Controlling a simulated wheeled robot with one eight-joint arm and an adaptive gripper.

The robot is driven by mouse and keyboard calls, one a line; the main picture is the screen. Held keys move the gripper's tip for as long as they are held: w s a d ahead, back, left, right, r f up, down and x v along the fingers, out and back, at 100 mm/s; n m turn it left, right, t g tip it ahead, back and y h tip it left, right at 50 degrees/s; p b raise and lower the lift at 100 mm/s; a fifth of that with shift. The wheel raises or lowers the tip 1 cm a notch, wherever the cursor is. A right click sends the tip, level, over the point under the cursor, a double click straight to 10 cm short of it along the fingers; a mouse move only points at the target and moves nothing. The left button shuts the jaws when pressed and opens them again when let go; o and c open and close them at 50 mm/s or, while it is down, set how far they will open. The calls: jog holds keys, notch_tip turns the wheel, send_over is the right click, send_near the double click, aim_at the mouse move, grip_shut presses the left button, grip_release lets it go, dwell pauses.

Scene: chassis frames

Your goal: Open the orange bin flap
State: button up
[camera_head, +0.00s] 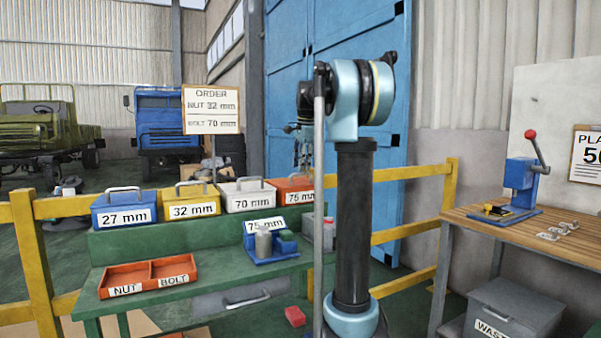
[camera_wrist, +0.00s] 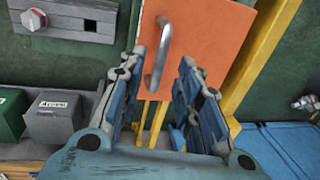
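The orange bin (camera_head: 292,198) stands at the right end of the bin row in the head view, with a 75 mm label and a metal handle on top. My arm partly covers its right side. In the wrist view its orange flap (camera_wrist: 215,40) fills the upper middle, and the curved metal handle (camera_wrist: 159,58) shows on it. My gripper (camera_wrist: 164,62) is open, with one finger on each side of the handle in this view. Gaps show on both sides; I cannot tell the depth. In the head view my gripper (camera_head: 303,152) hangs above the orange bin, partly hidden.
Blue (camera_head: 122,209), yellow (camera_head: 190,202) and white (camera_head: 247,195) bins stand left of it. Below are a red nut and bolt tray (camera_head: 186,262) and a blue fixture (camera_head: 286,245). A yellow railing (camera_head: 410,172) runs behind. A wooden bench (camera_head: 570,232) stands right.

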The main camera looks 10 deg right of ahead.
jog(key=shift+w+a+f, duration=0.1)
jog(key=shift+w+f, duration=0.05)
jog(key=shift+f, duration=0.55)
jog(key=shift+w+f, duration=0.1)
jog(key=shift+f, duration=0.55)
grip_shut()
